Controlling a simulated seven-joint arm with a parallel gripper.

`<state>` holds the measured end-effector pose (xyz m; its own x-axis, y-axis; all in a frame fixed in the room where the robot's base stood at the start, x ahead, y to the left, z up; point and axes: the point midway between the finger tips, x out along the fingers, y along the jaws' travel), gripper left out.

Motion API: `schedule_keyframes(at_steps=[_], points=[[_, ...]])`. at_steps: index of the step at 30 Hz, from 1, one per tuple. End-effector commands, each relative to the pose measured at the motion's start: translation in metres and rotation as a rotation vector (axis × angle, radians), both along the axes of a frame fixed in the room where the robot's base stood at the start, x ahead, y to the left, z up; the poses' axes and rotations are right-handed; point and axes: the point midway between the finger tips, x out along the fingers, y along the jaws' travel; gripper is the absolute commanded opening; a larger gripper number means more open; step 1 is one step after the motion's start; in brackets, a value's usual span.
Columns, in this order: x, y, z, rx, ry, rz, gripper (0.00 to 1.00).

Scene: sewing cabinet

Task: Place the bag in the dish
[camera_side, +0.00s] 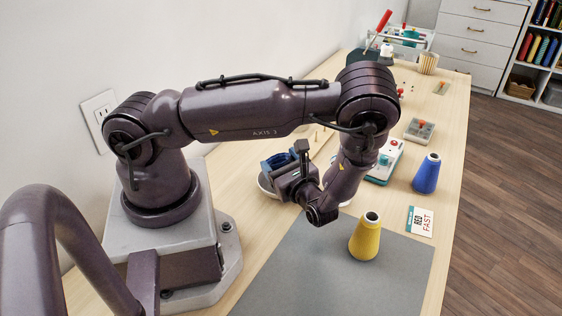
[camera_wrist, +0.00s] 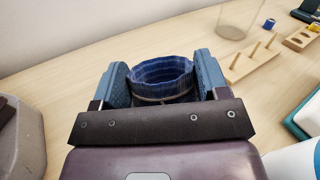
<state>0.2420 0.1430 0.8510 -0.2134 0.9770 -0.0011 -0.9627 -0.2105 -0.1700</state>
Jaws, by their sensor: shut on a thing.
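The bag is a dark blue, pleated, open-topped pouch (camera_wrist: 161,72). In the wrist view it sits between the two blue pads of my gripper (camera_wrist: 162,82), which is shut on it. In the side view my gripper (camera_side: 283,168) shows the blue bag at its far left end, mostly hidden by the jaws. A pale dish (camera_side: 265,186) shows its rim just below and left of my gripper. The gripper hides most of the dish. I cannot tell whether the bag touches it.
A grey mat (camera_side: 330,275) holds a yellow cone (camera_side: 366,238). A blue cone (camera_side: 427,174), a card (camera_side: 420,222) and a teal-and-white box (camera_side: 385,161) stand to the right. A wooden peg rack (camera_wrist: 254,60) and a clear glass (camera_wrist: 238,18) show behind the bag.

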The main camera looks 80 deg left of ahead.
Motion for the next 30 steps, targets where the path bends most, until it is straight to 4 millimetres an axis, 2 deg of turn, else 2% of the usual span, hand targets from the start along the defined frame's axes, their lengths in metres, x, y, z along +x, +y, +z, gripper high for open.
schedule_keyframes(at_steps=[1,2,4,5,14,17,24,30], points=[[0.0,0.0,-0.002,0.0,0.001,0.0,0.41],[0.0,0.0,-0.002,0.0,0.0,0.0,0.75],[0.0,0.0,-0.001,0.0,0.0,0.0,0.91],[0.0,0.0,-0.001,0.0,0.0,0.0,0.94],[0.0,0.0,-0.001,0.0,0.0,0.001,0.94],[0.003,-0.011,-0.002,0.0,-0.001,-0.004,0.94],[0.012,-0.051,0.006,-0.001,-0.002,-0.003,0.94],[0.016,-0.071,0.008,-0.006,-0.006,0.004,0.94]])
